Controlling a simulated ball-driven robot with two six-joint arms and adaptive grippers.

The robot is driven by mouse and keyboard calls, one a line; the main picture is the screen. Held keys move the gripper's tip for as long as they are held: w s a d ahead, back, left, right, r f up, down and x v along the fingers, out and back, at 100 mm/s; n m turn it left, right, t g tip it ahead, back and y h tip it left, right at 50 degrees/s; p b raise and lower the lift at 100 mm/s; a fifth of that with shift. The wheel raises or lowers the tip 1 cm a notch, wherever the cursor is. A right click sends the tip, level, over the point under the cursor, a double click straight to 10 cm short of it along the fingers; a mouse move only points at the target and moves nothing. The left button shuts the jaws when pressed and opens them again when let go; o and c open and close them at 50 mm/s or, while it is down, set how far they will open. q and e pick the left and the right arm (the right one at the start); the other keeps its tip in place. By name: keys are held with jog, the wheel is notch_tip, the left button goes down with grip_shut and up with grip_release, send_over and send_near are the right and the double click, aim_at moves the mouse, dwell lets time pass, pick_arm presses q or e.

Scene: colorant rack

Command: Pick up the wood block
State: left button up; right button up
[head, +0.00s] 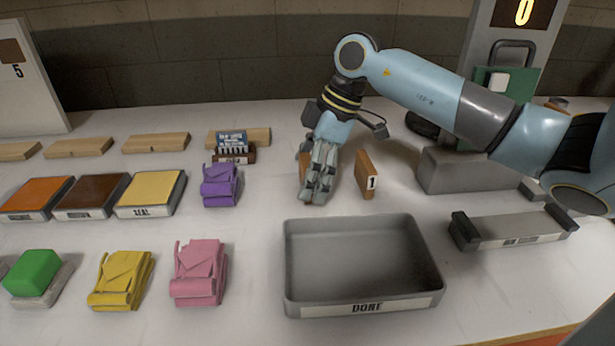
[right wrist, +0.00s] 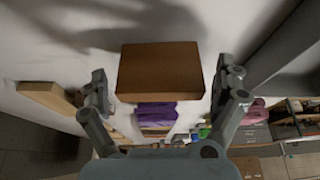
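A brown wood block (right wrist: 160,70) shows in the right wrist view between the two fingers of my right gripper (right wrist: 162,88). The fingers are open, with a gap on each side of the block. In the head view my right gripper (head: 318,185) points down at the white table, and its fingers hide most of what is behind them. A bit of brown wood (head: 304,165) shows at their left edge. An upright wood piece marked "1" (head: 367,176) stands just right of the gripper, apart from it. My left gripper is not in view.
A grey tray labelled DONE (head: 363,305) is in front of the gripper. Purple (head: 221,186), pink (head: 200,273) and yellow (head: 122,280) pouches lie to the left. A grey box (head: 470,172) and a low grey holder (head: 512,230) are at the right.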

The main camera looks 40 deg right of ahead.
jog(key=c, duration=1)
jog(key=shift+r, duration=0.1)
